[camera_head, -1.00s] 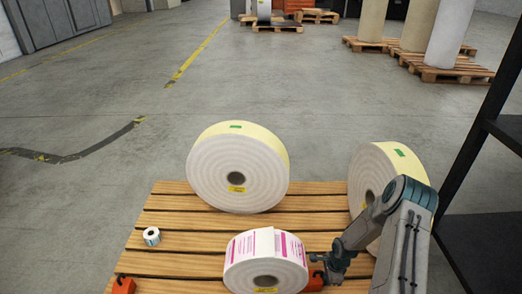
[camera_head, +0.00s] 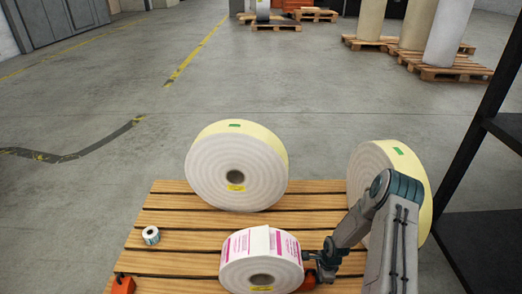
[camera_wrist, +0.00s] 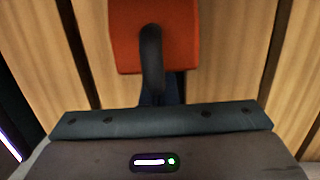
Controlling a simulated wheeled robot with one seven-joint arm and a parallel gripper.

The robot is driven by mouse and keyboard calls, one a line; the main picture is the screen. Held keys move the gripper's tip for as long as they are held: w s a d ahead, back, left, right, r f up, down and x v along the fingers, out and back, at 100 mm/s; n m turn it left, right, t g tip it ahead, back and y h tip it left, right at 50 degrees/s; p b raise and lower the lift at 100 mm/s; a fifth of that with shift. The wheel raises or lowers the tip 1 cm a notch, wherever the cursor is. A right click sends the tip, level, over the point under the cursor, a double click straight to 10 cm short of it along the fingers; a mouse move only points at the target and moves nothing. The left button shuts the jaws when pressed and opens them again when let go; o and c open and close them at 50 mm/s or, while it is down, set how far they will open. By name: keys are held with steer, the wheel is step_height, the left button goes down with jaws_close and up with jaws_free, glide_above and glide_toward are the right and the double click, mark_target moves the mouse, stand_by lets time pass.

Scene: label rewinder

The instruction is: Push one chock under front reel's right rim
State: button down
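The front reel (camera_head: 238,274), white with pink print, stands on edge at the front of the slatted pallet (camera_head: 190,267). An orange chock (camera_head: 308,283) is at its right rim, partly hidden by my gripper and the reel. The chock fills the top middle of the wrist view (camera_wrist: 180,35), with a black curved piece in front of it. My gripper (camera_head: 308,259) is close beside the reel's right side, at the chock. Its fingers are dark and mostly hidden, so their opening and any hold on the chock are unclear. Another orange chock (camera_head: 123,285) lies left of the reel.
A large cream reel (camera_head: 215,175) stands behind, and another (camera_head: 365,170) stands at the right, partly behind my arm. A small roll (camera_head: 151,236) is on the pallet's left. A black rack (camera_head: 485,150) is at the right edge.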

mark_target(308, 275)
steer(key=shift+s+a+f, duration=0.1)
steer(key=shift+a, duration=1.1)
steer(key=shift+s+a+f, duration=0.1)
steer(key=shift+a, duration=1.05)
steer(key=shift+r, duration=0.1)
steer(key=shift+w+d+r+p, duration=0.1)
steer(key=shift+d+r+p, duration=0.2)
steer(key=shift+d, duration=0.5)
steer(key=shift+d+r+p, duration=0.1)
steer(key=shift+d+r, duration=0.3)
steer(key=shift+d, duration=0.35)
steer(key=shift+w+d+r+p, duration=0.15)
steer(key=shift+d+r, duration=0.2)
steer(key=shift+d, duration=0.45)
step_height(308, 275, up, 8)
steer(key=p, duration=0.5)
steer(key=shift+s, duration=0.1)
